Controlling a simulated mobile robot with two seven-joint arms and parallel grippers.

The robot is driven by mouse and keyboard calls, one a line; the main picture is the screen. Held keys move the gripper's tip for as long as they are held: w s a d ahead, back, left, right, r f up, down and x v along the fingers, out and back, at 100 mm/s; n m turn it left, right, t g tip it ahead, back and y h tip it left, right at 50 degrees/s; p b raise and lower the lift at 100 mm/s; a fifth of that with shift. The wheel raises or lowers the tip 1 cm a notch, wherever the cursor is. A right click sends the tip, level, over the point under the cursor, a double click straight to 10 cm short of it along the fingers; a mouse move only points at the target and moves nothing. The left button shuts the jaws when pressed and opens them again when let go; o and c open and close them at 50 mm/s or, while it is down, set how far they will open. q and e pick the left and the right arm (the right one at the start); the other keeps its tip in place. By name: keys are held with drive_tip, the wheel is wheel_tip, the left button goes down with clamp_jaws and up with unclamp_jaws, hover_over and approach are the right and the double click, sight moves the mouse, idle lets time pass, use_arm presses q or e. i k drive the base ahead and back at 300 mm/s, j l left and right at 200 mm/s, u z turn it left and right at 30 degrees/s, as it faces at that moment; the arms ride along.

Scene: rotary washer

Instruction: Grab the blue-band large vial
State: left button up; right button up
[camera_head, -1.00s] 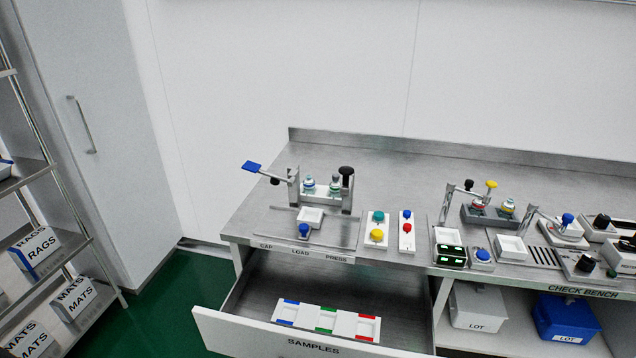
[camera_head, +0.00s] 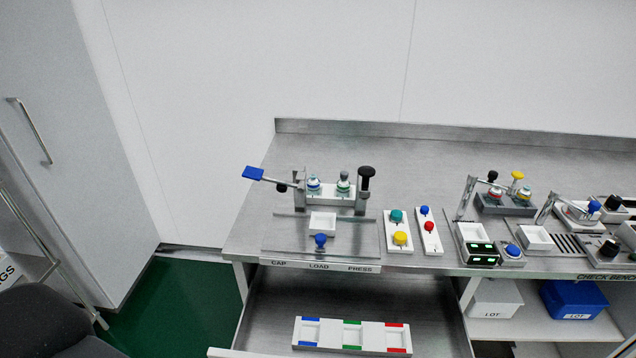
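A vial with a blue band (camera_head: 314,186) stands upright in a white holder (camera_head: 331,198) on the press fixture at the left of the bench. A vial with a green band (camera_head: 343,185) stands just right of it in the same holder. A vial with a red band (camera_head: 495,193) and another vial (camera_head: 523,196) stand in a dark rack (camera_head: 505,208) at the right. Their sizes are hard to compare from here. Neither of my grippers is in view.
The fixture has a blue-paddled lever (camera_head: 253,173) and a black knob (camera_head: 366,172). Button panels (camera_head: 398,232) stand to its right. The open drawer (camera_head: 270,303) below juts out, holding a white tray (camera_head: 379,338) with coloured bands. The bench back (camera_head: 420,155) is clear.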

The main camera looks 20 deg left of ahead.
sight(313, 184)
drive_tip(key=j+z, duration=0.2)
drive_tip(key=j, duration=0.25)
drive_tip(key=k+j+z, duration=0.2)
drive_tip(key=j, duration=0.25)
drive_tip(key=j+z, duration=0.2)
drive_tip(key=j, duration=0.3)
drive_tip(key=k+j+z, duration=0.2)
drive_tip(key=j, duration=0.2)
drive_tip(key=i+j+z, duration=0.1)
drive_tip(key=j+z, duration=0.15)
drive_tip(key=j, duration=0.2)
drive_tip(key=j+z, duration=0.25)
drive_tip(key=j, duration=0.25)
drive_tip(key=i+j+z, duration=0.2)
drive_tip(key=j, duration=0.2)
drive_tip(key=j+z, duration=0.25)
drive_tip(key=j, duration=0.15)
drive_tip(key=k, duration=0.6)
drive_tip(key=i+j+u, duration=0.1)
drive_tip(key=i, duration=0.15)
drive_tip(key=i+z, duration=0.1)
drive_tip(key=i, duration=0.25)
